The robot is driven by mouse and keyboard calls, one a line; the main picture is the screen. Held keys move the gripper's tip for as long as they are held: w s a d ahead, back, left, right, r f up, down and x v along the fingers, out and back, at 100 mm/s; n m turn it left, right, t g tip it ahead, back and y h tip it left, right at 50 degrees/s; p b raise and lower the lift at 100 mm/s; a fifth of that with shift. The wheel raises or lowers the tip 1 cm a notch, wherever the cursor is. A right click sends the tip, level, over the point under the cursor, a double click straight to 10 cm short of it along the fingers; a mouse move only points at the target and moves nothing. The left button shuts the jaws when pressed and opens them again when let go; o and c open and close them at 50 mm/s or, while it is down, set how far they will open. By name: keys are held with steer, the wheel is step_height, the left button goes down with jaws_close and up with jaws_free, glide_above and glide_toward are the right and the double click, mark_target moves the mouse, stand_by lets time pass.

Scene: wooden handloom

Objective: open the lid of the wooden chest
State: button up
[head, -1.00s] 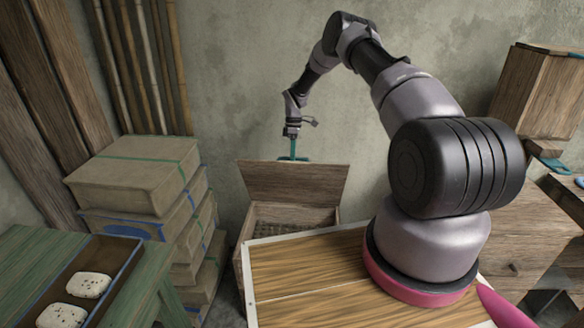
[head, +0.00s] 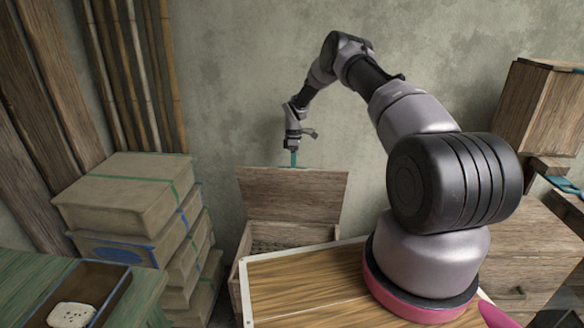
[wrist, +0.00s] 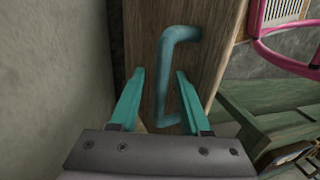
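The wooden chest (head: 240,260) stands against the wall, behind the light wooden tabletop. Its lid (head: 293,195) is raised and stands steeply up at the back, so part of the dark inside shows. I see a gap beside the left finger; contact at the right finger is unclear.
Stacked boxes (head: 130,200) stand left of the chest. A green table (head: 40,275) with a tray (head: 108,283) is at lower left. The wall (head: 230,80) is close behind the lid. A wooden cabinet (head: 505,250) stands at right.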

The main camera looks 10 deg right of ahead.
steer(key=shift+w+a+r, duration=0.15)
steer(key=shift+a+r, duration=0.05)
steer(key=shift+r, duration=0.25)
steer(key=v, duration=1)
steer(key=shift+r, duration=0.15)
